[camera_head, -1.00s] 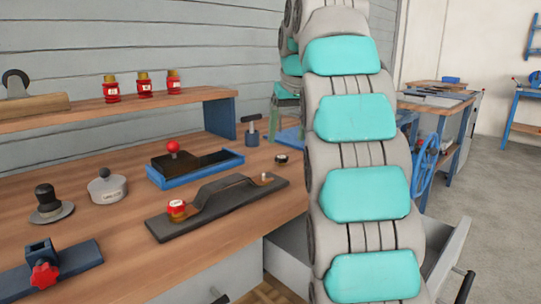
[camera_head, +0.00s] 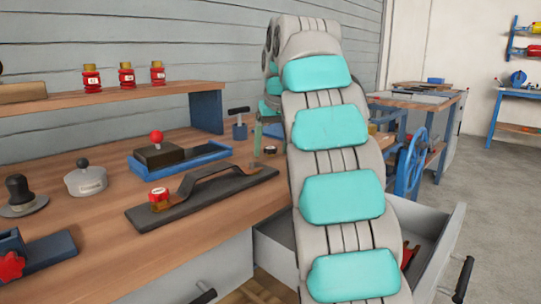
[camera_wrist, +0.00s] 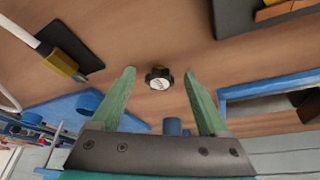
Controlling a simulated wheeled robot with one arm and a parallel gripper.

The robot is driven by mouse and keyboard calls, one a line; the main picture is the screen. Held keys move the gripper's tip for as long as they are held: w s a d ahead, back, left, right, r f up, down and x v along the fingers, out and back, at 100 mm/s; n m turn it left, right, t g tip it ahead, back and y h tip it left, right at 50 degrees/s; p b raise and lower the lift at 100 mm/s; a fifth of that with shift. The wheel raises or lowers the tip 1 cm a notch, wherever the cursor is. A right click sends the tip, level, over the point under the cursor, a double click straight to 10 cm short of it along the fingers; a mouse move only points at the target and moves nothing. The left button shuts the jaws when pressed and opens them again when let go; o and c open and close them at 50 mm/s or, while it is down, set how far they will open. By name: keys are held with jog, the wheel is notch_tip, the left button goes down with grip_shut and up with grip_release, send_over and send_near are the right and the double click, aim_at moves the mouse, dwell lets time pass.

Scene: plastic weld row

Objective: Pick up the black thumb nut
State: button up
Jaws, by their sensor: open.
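The black thumb nut (camera_wrist: 158,79) is a small dark knob with a pale top, lying on the wooden workbench. In the wrist view it shows between my two green fingertips in the picture, with clear space on both sides. My gripper (camera_wrist: 159,72) is open and empty, pointing down at the bench. In the head view the nut (camera_head: 270,150) sits on the bench near its right end. A green finger of my gripper (camera_head: 258,136) shows just left of it. My arm hides the rest of the gripper. I cannot tell the exact height of the fingertips above the bench.
A blue tray (camera_head: 184,165) and a black float with a handle (camera_head: 200,200) stand left of the nut. A blue block with a T-handle (camera_head: 239,130) stands behind. An open drawer (camera_head: 440,240) juts out below. A raised shelf (camera_head: 100,99) holds red bottles.

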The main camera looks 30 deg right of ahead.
jog(key=shift+c, duration=0.3)
grip_shut()
dwell(0.3)
